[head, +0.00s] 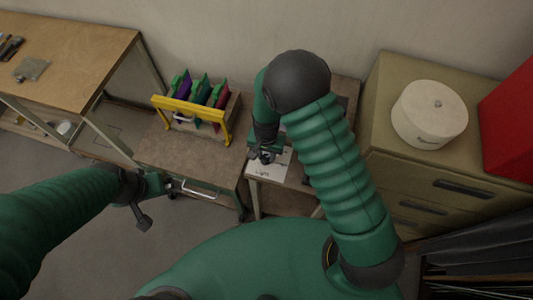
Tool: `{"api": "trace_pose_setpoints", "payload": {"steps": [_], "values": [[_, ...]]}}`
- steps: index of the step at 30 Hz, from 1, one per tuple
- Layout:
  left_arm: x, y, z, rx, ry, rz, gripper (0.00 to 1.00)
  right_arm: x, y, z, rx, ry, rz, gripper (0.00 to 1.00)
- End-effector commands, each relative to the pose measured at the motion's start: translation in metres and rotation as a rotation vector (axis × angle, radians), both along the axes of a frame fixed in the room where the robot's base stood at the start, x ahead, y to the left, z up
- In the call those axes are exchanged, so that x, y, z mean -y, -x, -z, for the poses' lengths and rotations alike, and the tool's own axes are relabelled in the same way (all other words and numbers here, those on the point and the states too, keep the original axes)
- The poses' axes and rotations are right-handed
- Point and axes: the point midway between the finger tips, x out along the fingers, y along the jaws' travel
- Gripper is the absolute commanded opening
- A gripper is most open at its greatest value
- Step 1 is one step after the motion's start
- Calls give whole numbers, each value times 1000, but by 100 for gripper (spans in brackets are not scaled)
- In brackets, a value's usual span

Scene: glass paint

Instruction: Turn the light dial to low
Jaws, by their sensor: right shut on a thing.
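A white plate marked "Light" (264,172) lies on a small table between the cart and the cabinet. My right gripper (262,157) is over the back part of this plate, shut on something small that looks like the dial. The gripper and arm hide most of the dial, and its setting cannot be read. My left gripper (142,218) is at the lower left, in front of the cart and well apart from the plate. I cannot tell whether its jaws are open.
A low cart (190,155) bears a yellow-handled rack (190,106) of coloured glass panes. A wooden workbench (75,55) stands at the left. A beige cabinet (390,85) at the right bears a round white container (430,115) and a red box (512,110). Floor shows at the front left.

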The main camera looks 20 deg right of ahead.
Motion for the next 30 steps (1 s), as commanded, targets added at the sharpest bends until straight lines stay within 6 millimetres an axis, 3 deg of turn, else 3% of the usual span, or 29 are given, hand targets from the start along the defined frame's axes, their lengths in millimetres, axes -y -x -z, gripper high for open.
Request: {"api": "trace_pose_setpoints", "payload": {"steps": [16,17,21,30], "values": [[0,0,-1,0,0,0,98,1,-2,-1,6,0,30,0],[0,0,-1,0,0,0,98,1,-2,-1,6,0,30,32],[0,0,-1,0,0,0,98,1,-2,0,3,1,30,50],[0,0,-1,0,0,0,98,1,0,-1,2,1,29,50]]}}
